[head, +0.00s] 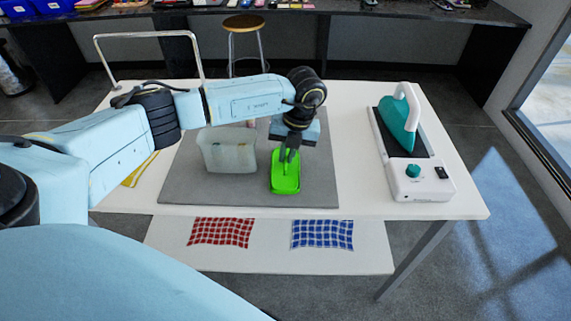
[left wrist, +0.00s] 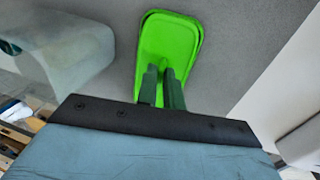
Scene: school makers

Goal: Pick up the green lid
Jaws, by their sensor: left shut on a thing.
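The green lid (head: 286,184) is a bright green rounded rectangle on the grey mat (head: 220,190), right of a translucent box. My left gripper (head: 288,158) reaches down over the lid from above, with its fingers closed together at the lid's middle. In the left wrist view the lid (left wrist: 170,35) lies beyond the two fingertips (left wrist: 162,72), which are shut on its raised middle part. Whether the lid touches the mat or is slightly raised I cannot tell. My right gripper is not in view.
The translucent box (head: 228,152) stands close left of the lid. Red (head: 221,232) and blue (head: 322,235) checked cloths lie on a lower white shelf in front.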

